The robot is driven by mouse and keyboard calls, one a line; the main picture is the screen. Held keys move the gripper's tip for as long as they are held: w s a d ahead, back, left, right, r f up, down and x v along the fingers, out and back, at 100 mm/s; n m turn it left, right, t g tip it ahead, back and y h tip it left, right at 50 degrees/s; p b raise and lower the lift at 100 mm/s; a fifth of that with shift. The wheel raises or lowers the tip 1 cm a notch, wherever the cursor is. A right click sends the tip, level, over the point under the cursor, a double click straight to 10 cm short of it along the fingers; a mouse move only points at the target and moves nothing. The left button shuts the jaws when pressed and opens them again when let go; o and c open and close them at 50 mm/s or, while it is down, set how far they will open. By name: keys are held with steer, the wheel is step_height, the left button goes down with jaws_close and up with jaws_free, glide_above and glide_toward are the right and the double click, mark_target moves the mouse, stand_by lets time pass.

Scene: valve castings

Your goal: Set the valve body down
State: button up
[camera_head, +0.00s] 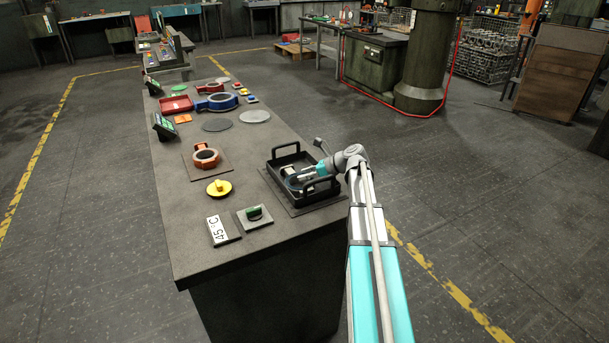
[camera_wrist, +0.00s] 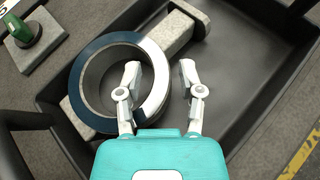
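The valve body (camera_wrist: 87,78), a round ring with a dark blue and white rim, sits inside the black two-handled tray (camera_wrist: 245,65) in the wrist view. A pale grey bar (camera_wrist: 178,36) shows beneath or behind the ring, running diagonally. In the head view the tray (camera_head: 279,161) stands at the table's right edge, and my arm and gripper partly hide the ring. My gripper (camera_wrist: 160,78) is open, with one finger over the ring's hole and the other outside its right wall. Gaps show between the fingers and the wall. I cannot tell whether the ring rests on the bar.
The tray stands on a dark mat. To its left are a green-knobbed block (camera_head: 254,217), a "45°C" sign (camera_head: 222,231), a yellow knob (camera_head: 219,187) and an orange ring casting (camera_head: 205,157). A blue ring casting (camera_head: 216,103) and red tray (camera_head: 176,105) lie farther back.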

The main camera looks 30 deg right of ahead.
steer(key=shift+r, duration=0.15)
steer(key=shift+s+d+r+p, duration=0.15)
steer(key=shift+s+d+p, duration=0.05)
steer(key=shift+p, duration=0.1)
steer(key=p+v, duration=0.5)
steer(key=v, duration=0.5)
steer(key=shift+d+r, duration=0.15)
steer(key=shift+s+d+r, duration=0.1)
steer(key=shift+s+d, duration=0.3)
stand_by(1.6)
